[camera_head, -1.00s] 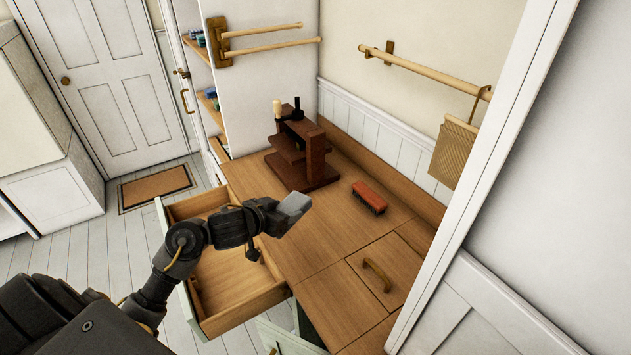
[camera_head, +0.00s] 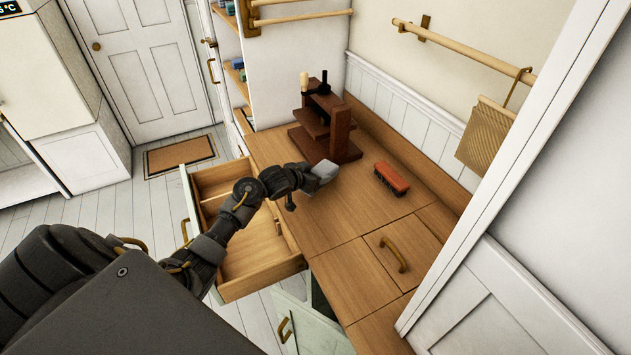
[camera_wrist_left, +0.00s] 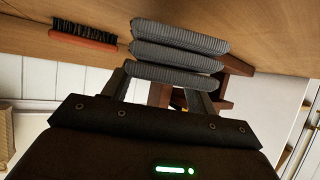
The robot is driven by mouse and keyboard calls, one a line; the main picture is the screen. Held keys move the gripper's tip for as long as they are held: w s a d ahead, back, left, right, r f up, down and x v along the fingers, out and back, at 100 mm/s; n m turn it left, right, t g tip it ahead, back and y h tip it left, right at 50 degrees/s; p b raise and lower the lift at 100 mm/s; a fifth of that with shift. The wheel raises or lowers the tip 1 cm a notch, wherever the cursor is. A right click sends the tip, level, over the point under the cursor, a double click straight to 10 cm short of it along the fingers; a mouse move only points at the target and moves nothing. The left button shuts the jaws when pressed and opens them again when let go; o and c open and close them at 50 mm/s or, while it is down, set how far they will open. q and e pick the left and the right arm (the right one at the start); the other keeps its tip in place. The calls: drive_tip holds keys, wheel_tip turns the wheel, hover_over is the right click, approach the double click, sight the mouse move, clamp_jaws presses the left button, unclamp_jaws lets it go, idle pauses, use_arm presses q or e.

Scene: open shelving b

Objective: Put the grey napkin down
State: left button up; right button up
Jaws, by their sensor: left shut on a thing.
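The grey napkin (camera_head: 325,171) is folded and sits at the end of my left arm, over the wooden counter (camera_head: 340,228) just in front of the dark wooden stand. In the left wrist view the napkin (camera_wrist_left: 180,48) shows as several ribbed grey folds. My left gripper (camera_wrist_left: 167,82) is shut on it, with a finger on each side. I cannot tell whether the napkin touches the counter. My right gripper is not in view.
A dark wooden stand (camera_head: 325,128) is behind the napkin, and a red brush (camera_head: 392,179) lies to its right. An open drawer (camera_head: 262,282) juts out below my left arm. A tan cloth (camera_head: 485,135) hangs from a wall rail. Bare counter lies in front of the brush.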

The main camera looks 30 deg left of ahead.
use_arm(q)
drive_tip(key=shift+w+f, duration=0.15)
drive_tip(key=shift+w, duration=0.05)
drive_tip(key=shift+w+a+f, duration=0.1)
drive_tip(key=shift+w+f, duration=0.05)
drive_tip(key=shift+f, duration=0.1)
wheel_tip(320, 180, down, 2)
drive_tip(key=shift+f+p, duration=0.1)
drive_tip(key=shift+p, duration=0.6)
drive_tip(key=shift+f, duration=0.4)
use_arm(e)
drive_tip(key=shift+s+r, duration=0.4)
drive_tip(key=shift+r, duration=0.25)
use_arm(q)
drive_tip(key=shift+f, duration=0.1)
drive_tip(key=o, duration=0.6)
drive_tip(key=shift+f, duration=0.1)
drive_tip(key=o, duration=0.5)
drive_tip(key=shift+c, duration=0.2)
